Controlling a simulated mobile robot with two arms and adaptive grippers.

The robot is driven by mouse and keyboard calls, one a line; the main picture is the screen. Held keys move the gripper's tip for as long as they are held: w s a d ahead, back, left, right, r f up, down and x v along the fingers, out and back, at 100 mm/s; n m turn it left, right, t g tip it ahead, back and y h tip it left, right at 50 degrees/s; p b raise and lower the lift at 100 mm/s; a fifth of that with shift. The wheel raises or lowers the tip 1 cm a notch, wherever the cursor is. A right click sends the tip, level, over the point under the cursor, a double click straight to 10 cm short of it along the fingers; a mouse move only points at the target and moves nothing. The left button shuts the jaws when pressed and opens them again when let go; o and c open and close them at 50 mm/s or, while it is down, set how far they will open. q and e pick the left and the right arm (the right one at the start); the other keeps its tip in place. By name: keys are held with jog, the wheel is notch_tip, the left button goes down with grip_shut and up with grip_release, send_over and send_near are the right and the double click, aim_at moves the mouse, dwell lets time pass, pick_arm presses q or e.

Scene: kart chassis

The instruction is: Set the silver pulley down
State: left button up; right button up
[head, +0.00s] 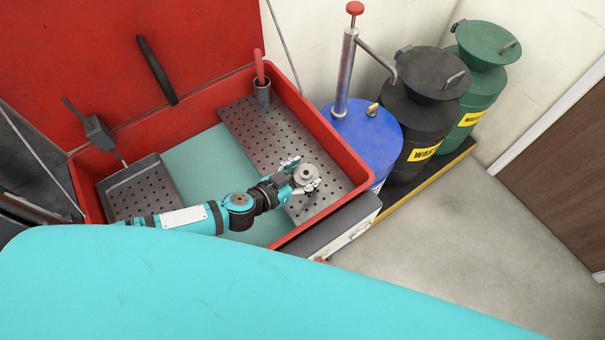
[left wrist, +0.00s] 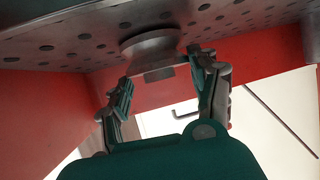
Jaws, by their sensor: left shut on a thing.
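The silver pulley (head: 305,173) is a round grey disc with a hole in its middle. It is over the perforated metal shelf (head: 250,135) in the red parts washer. My left gripper (head: 301,178) is shut on it, one finger on each side. In the left wrist view the pulley (left wrist: 150,44) shows as a wide flange with a narrower hub between the fingers (left wrist: 165,85). Its flange is right by the perforated shelf (left wrist: 85,35); I cannot tell whether they touch. My right gripper is not in view.
The red basin wall (head: 330,145) runs close beside the pulley. A cup with a red-handled tool (head: 262,92) stands on the shelf's far end. A second perforated tray (head: 140,188) is at left. Blue (head: 365,135), black (head: 420,120) and green drums (head: 485,80) stand outside, right.

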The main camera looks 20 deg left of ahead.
pick_arm(q)
jog(key=shift+f, duration=0.15)
jog(key=o, duration=1.3)
jog(key=shift+o, duration=0.2)
jog(key=v, duration=1.2)
jog(key=shift+b, duration=0.3)
